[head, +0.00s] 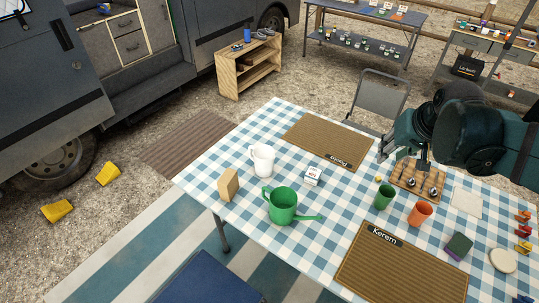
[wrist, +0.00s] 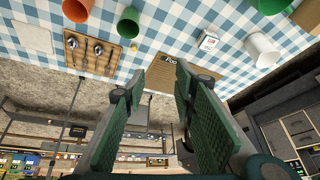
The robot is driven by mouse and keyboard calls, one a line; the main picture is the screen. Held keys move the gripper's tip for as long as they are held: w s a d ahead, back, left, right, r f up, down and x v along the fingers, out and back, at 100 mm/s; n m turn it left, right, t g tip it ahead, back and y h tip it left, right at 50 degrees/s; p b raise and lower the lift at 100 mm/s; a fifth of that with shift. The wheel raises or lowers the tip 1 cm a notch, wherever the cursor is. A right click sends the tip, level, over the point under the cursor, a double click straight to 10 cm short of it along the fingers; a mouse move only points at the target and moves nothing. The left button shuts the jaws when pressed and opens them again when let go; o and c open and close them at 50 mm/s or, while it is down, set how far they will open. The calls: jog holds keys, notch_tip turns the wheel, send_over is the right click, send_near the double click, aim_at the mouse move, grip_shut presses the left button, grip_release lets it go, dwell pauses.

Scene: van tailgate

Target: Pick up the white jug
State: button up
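The white jug (head: 262,160) stands upright on the checked tablecloth in the head view, left of the middle of the table, behind the green watering can. In the wrist view the white jug (wrist: 262,50) shows at the upper right. My gripper (wrist: 172,68) is open, with nothing between its fingers. In the head view my gripper (head: 422,158) is at the right, above the wooden cutlery board, well apart from the jug.
A green watering can (head: 283,205), a wooden block (head: 229,185) and a small white box (head: 313,176) are near the jug. A folding chair (head: 381,98) stands behind.

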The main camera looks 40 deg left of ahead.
jog(key=w+a+f+n+g+p, duration=0.1)
jog(key=w+a+f+n, duration=0.1)
jog(key=a, duration=0.7)
jog(key=w+a+f+n+g+p, duration=0.1)
jog(key=w+a+f+n, duration=0.1)
jog(key=a, duration=0.7)
jog(key=w+a+f+n+g, duration=0.1)
jog(key=w+a+f, duration=0.1)
jog(key=a, duration=0.8)
jog(key=s+a+f+n+h, duration=0.1)
jog(key=a+f, duration=0.3)
jog(key=a, duration=0.4)
jog(key=s+a+f+n+g+h+p, duration=0.1)
jog(key=s+a+f, duration=0.3)
jog(key=a, duration=0.4)
jog(key=s+a+f+n+p, duration=0.1)
jog(key=s+a+f+n, duration=0.2)
jog(key=a+f, duration=0.3)
jog(key=shift+a+h, duration=0.4)
jog(key=shift+a, duration=0.85)
jog(key=shift+d+f+g, duration=0.1)
jog(key=shift+f+g, duration=0.1)
jog(key=shift+g, duration=0.1)
jog(key=shift+f, duration=1.25)
